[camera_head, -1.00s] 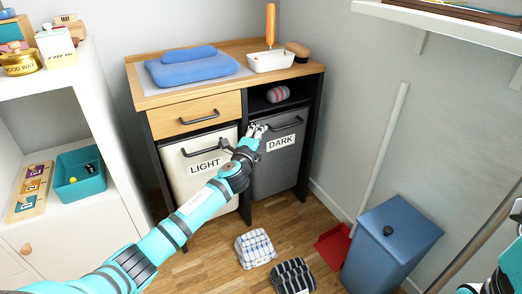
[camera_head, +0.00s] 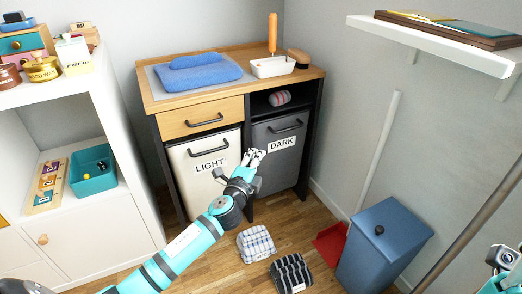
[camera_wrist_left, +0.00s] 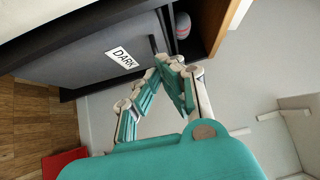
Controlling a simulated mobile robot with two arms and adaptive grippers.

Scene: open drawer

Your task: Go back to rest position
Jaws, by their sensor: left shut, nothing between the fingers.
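My left gripper (camera_head: 253,158) is shut and empty. In the head view it hangs in front of the cabinet, between the white bin front marked LIGHT (camera_head: 209,165) and the grey bin front marked DARK (camera_head: 281,160). In the left wrist view its fingers (camera_wrist_left: 165,75) come together near the dark handle, with the DARK label (camera_wrist_left: 122,58) to their left; I cannot tell if they touch anything. The wooden drawer (camera_head: 201,117) above LIGHT is closed. Part of my right arm shows at the lower right edge; its fingers are not clearly visible.
Two folded cloths, one checked (camera_head: 256,243) and one dark striped (camera_head: 291,273), lie on the floor. A blue bin (camera_head: 383,245) and red dustpan (camera_head: 331,244) stand at right. A white shelf unit (camera_head: 100,215) is at left. A wall shelf (camera_head: 440,42) juts out upper right.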

